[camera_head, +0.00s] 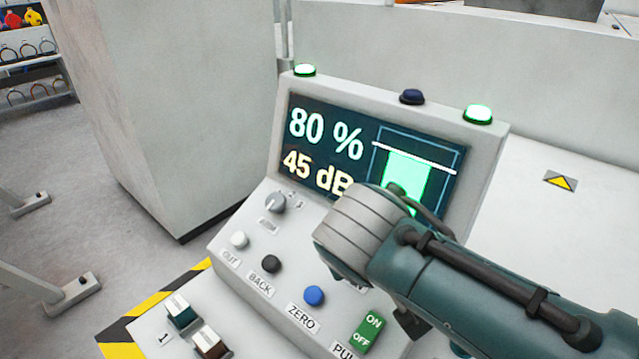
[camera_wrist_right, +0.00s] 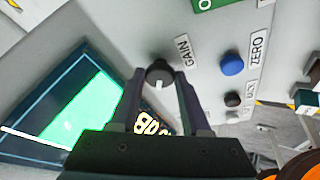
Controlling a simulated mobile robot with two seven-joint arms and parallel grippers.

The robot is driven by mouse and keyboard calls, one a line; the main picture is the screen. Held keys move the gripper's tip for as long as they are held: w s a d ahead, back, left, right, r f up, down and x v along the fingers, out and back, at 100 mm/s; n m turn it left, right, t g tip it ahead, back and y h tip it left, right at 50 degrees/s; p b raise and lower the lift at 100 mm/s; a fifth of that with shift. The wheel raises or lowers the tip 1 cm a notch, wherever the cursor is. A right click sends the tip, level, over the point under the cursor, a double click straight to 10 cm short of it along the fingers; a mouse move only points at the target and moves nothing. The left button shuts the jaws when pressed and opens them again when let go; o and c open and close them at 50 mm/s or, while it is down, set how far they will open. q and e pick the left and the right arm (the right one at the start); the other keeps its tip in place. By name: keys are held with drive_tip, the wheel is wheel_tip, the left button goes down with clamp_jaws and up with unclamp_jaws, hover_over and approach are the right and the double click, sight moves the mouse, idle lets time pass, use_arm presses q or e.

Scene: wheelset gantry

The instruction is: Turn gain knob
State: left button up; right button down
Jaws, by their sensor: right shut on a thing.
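The gain knob (camera_wrist_right: 159,72) is dark and round with a white mark, next to the "GAIN" label in the right wrist view. My right gripper (camera_wrist_right: 160,77) is shut on it, one finger on each side. In the head view my right arm (camera_head: 450,265) comes in from the right and hides the knob and the fingers. The display (camera_head: 330,145) reads 80 % and 45 dB, with a green bar that reaches close under a white line. My left gripper is not in view.
Another knob (camera_head: 276,202) sits left on the panel. Below are white (camera_head: 239,240), black (camera_head: 271,264) and blue (camera_head: 314,295) buttons and a green ON/OFF switch (camera_head: 368,332).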

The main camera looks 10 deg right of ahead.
drive_tip(key=shift+c, duration=1.8)
unclamp_jaws()
drive_tip(key=shift+s+a+r, duration=0.1)
drive_tip(key=shift+r, duration=0.2)
drive_tip(key=p+v, duration=0.3)
drive_tip(key=v, duration=0.6)
drive_tip(key=shift+p, duration=0.35)
drive_tip(key=shift+s, duration=0.15)
